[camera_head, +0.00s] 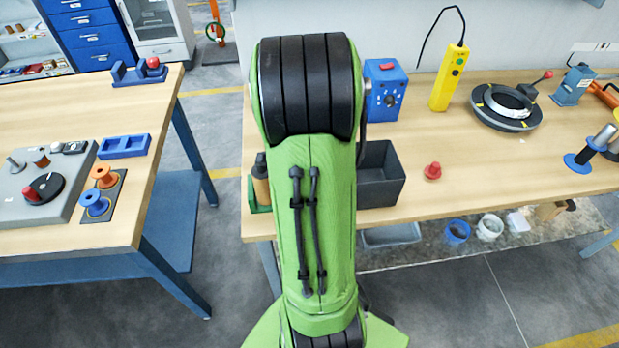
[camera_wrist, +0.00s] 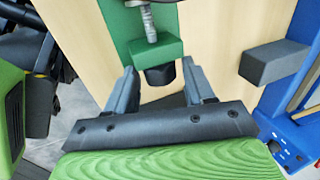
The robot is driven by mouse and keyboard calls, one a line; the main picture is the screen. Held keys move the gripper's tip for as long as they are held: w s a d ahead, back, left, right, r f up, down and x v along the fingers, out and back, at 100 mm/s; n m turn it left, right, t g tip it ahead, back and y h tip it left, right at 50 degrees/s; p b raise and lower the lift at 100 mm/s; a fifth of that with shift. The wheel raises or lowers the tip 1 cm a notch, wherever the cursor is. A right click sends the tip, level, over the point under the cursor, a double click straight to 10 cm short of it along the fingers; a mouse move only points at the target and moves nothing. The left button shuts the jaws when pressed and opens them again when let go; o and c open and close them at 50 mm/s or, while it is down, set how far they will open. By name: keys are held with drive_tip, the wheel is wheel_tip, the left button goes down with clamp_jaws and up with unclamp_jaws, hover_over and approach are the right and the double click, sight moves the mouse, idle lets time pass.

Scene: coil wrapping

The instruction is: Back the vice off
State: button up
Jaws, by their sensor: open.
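A green screw clamp, which looks like the vice (camera_wrist: 155,50), shows at the top of the wrist view. Its threaded metal screw (camera_wrist: 149,22) runs into a green block, and a dark knob (camera_wrist: 160,75) sticks out below that block. My gripper (camera_wrist: 160,88) is open, with one finger on each side of the dark knob. I cannot tell whether either finger touches it. In the head view my own arm hides my gripper. A green base (camera_head: 259,208) partly shows beside the arm; I cannot tell if it is the same thing.
A blue fixture with a grey block (camera_wrist: 275,62) is close on the right in the wrist view. On the bench are a dark bin (camera_head: 381,175), a blue box (camera_head: 385,92), a yellow pendant (camera_head: 450,78) and a red knob (camera_head: 432,171). Bare wood lies right of the bin.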

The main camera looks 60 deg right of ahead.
drive_tip(key=p, duration=0.3)
drive_tip(key=shift+r+g+y, duration=0.3)
drive_tip(key=shift+r+y, duration=0.05)
drive_tip(key=shift+y, duration=0.05)
drive_tip(key=shift+w+d+g+y+p, duration=0.15)
drive_tip(key=shift+g+y+p, duration=0.15)
drive_tip(key=shift+p, duration=0.65)
drive_tip(key=shift+w+d+f+g+y+p, duration=0.2)
drive_tip(key=shift+g+y+p, duration=0.35)
drive_tip(key=shift+p, duration=0.5)
drive_tip(key=shift+s+a+f, duration=0.1)
drive_tip(key=shift+f, duration=0.05)
drive_tip(key=g+y+p, duration=0.1)
drive_tip(key=p, duration=0.2)
drive_tip(key=shift+r, duration=0.3)
drive_tip(key=shift+w+d+g+y+p, duration=0.25)
drive_tip(key=shift+g+y+p, duration=0.2)
drive_tip(key=shift+y+p, duration=0.25)
drive_tip(key=shift+w+d+f+y, duration=0.1)
drive_tip(key=shift+d+f+y, duration=0.15)
drive_tip(key=shift+f, duration=0.1)
drive_tip(key=shift+a, duration=0.2)
drive_tip(key=shift+f, duration=0.1)
